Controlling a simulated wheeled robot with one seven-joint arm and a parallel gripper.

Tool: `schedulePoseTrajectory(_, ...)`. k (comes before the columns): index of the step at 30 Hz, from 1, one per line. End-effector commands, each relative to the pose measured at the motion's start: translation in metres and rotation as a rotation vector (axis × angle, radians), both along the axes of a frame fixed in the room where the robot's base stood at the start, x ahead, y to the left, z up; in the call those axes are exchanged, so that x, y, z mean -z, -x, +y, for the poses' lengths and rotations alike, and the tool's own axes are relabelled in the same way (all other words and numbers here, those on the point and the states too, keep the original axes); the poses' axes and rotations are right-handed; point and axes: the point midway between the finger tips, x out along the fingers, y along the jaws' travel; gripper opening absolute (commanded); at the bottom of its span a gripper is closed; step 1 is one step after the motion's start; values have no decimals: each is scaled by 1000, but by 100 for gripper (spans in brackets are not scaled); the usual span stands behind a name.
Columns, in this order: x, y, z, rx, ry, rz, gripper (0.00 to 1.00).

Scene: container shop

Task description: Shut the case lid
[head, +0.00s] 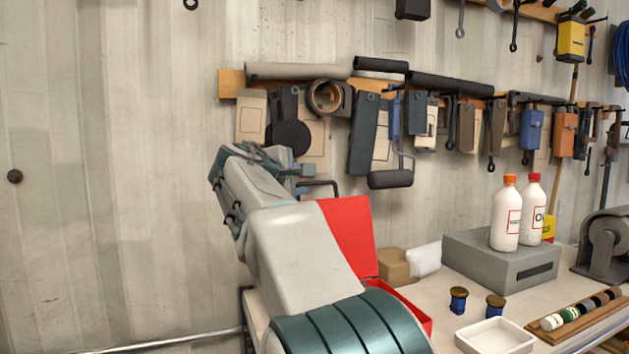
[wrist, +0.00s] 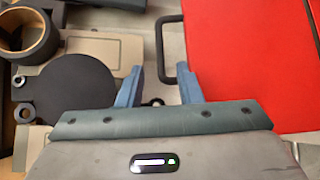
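The red case stands on the bench behind my arm, its lid (head: 349,234) raised roughly upright. A strip of its red base (head: 412,308) shows to the right of my arm; the rest of the base is hidden. A dark handle (head: 321,186) sticks out from the lid's top edge. In the wrist view the red lid (wrist: 246,62) fills the right side, with the handle (wrist: 164,50) at its left edge. My gripper (wrist: 162,86) is open, its two blue fingers apart with nothing held between them. The handle lies just beyond the fingertips, near the right finger; I cannot tell whether they touch.
Tools hang on a wall rail (head: 235,83) behind the case. A cardboard box (head: 392,266) and white bag (head: 426,258) stand right beside the case. Further right are a grey box (head: 500,265) with two bottles, two small jars and a white tray (head: 495,337).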

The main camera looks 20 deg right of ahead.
Motion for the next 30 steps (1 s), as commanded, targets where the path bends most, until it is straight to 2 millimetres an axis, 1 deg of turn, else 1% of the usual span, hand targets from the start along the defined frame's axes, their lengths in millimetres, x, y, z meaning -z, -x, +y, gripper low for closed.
schedulePoseTrajectory(1,-1,-8,-10,5,2,4,32)
schedulePoseTrajectory(3,3,-19,-20,5,2,4,32)
schedulePoseTrajectory(9,12,-45,-46,0,1,2,32)
schedulePoseTrajectory(12,15,-54,-55,-2,0,1,32)
schedulePoseTrajectory(18,20,-63,-64,-5,-1,-1,32)
schedulePoseTrajectory(26,21,-64,-64,-6,-2,-1,32)
schedulePoseTrajectory(27,21,-64,-64,-6,-2,-1,27)
schedulePoseTrajectory(29,21,-64,-64,-6,-1,-1,10)
schedulePoseTrajectory(30,21,-64,-64,-6,-2,-1,0)
